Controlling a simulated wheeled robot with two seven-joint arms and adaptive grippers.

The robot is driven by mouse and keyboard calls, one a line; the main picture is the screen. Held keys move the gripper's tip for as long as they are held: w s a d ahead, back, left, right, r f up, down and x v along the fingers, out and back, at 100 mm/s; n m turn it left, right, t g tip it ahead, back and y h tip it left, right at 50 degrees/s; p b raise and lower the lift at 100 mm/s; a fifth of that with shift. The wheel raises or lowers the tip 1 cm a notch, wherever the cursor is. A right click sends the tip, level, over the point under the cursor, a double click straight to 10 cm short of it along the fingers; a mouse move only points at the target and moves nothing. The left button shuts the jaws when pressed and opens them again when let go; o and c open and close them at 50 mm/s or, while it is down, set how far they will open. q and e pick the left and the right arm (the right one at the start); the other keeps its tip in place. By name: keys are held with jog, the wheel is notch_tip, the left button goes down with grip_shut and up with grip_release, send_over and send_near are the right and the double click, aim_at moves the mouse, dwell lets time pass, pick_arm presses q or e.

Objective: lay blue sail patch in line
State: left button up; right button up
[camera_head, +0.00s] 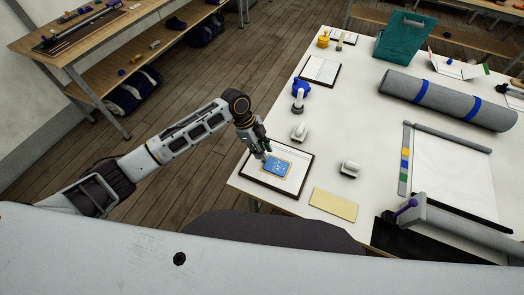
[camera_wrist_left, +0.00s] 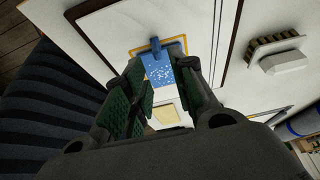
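The blue sail patch (camera_head: 277,166), speckled with white, lies on a white board with a dark frame (camera_head: 300,164) near the table's left front edge. In the left wrist view the patch (camera_wrist_left: 167,73) has a small upright blue tab (camera_wrist_left: 155,45) and a yellow outline (camera_wrist_left: 138,49) beside it. My left gripper (camera_head: 264,154) is just above the patch's upper left side. Its green-padded fingers (camera_wrist_left: 158,72) stand apart, with the patch visible beyond and between them. No hold on it shows. My right gripper is not in view.
A yellow sheet (camera_head: 334,205) lies right of the board. White-handled blocks (camera_head: 349,168) (camera_head: 299,132) stand nearby. A strip with coloured patches (camera_head: 405,165) lies beside a large white sheet (camera_head: 455,178). A grey roll (camera_head: 447,100) lies at the back right.

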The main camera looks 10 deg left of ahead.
pick_arm(q)
jog(key=shift+r, duration=1.65)
